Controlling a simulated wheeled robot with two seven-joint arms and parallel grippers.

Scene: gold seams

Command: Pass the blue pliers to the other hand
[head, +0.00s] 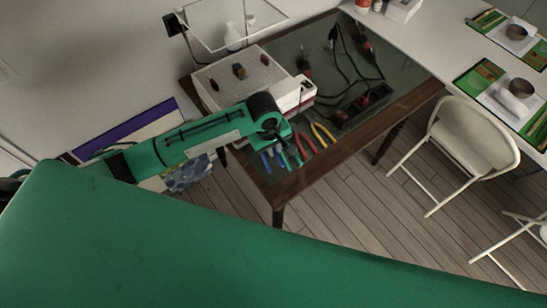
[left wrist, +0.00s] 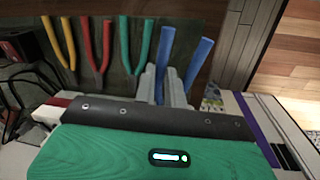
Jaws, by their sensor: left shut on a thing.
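The blue pliers (head: 267,162) are at the near left end of a row of pliers on the dark glass-topped table. In the left wrist view their two blue handles (left wrist: 198,58) point up and apart. My left gripper (left wrist: 163,82) is shut on the blue pliers, with its grey fingers low around the left handle. The pliers' head is hidden behind the gripper body. In the head view my left gripper (head: 279,134) is above the table's near left corner, its fingers mostly hidden. Whether the pliers touch the table is unclear. My right gripper is not in view.
Green pliers (left wrist: 143,45), red pliers (left wrist: 97,50) and yellow pliers (left wrist: 60,42) lie close beside. A white perforated box (head: 225,78) stands behind my left arm. Black cables (head: 350,62) and a dark tray (head: 362,106) lie further right. A cream chair (head: 470,135) stands right of the table.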

